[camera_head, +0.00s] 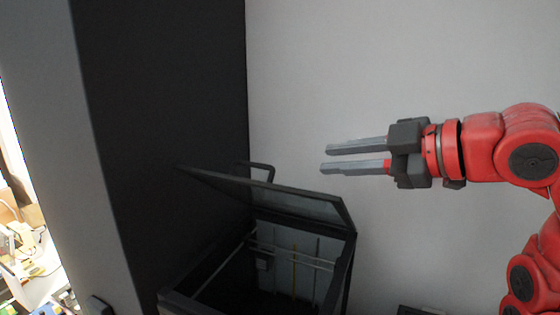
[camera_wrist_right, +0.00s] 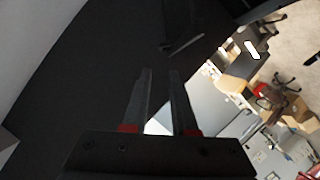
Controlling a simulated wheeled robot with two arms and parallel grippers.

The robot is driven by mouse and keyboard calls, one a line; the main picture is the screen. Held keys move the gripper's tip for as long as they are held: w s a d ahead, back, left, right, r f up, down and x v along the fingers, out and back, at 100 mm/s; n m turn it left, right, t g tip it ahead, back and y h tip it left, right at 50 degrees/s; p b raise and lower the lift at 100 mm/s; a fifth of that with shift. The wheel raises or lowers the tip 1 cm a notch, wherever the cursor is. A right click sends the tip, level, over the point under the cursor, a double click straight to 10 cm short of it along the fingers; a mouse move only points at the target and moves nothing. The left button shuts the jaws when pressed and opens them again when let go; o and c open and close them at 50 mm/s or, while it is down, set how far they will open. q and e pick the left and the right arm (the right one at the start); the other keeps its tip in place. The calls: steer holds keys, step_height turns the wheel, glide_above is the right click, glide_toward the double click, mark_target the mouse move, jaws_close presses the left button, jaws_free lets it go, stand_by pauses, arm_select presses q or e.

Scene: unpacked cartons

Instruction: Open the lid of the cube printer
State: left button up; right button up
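The cube printer (camera_head: 342,282) is a dark box-shaped frame at the bottom centre of the head view. Its lid (camera_head: 290,198) is tilted up and stands open, with a dark handle (camera_head: 258,166) at its upper edge. The open top shows rods and a dark interior. My right gripper (camera_head: 323,159) is above and to the right of the lid, apart from it, with its two grey fingers spaced and nothing between them. The fingers also show in the right wrist view (camera_wrist_right: 160,73), apart and empty. My left gripper is not in view.
A dark tall panel (camera_head: 165,120) stands directly left of and behind the printer. A pale wall (camera_head: 400,60) is behind my right arm. At the far left lies a cluttered light table (camera_head: 35,285). The space above the printer's lid is clear.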

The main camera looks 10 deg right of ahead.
mark_target(260, 165)
steer(key=x, duration=1.5)
steer(key=shift+s+a+r, duration=0.1)
steer(key=shift+a+r, duration=0.05)
steer(key=shift+a, duration=0.05)
steer(key=shift+w+a+f, duration=0.3)
steer(key=shift+w+f, duration=0.05)
steer(key=shift+w, duration=0.15)
jaws_close()
stand_by(0.3)
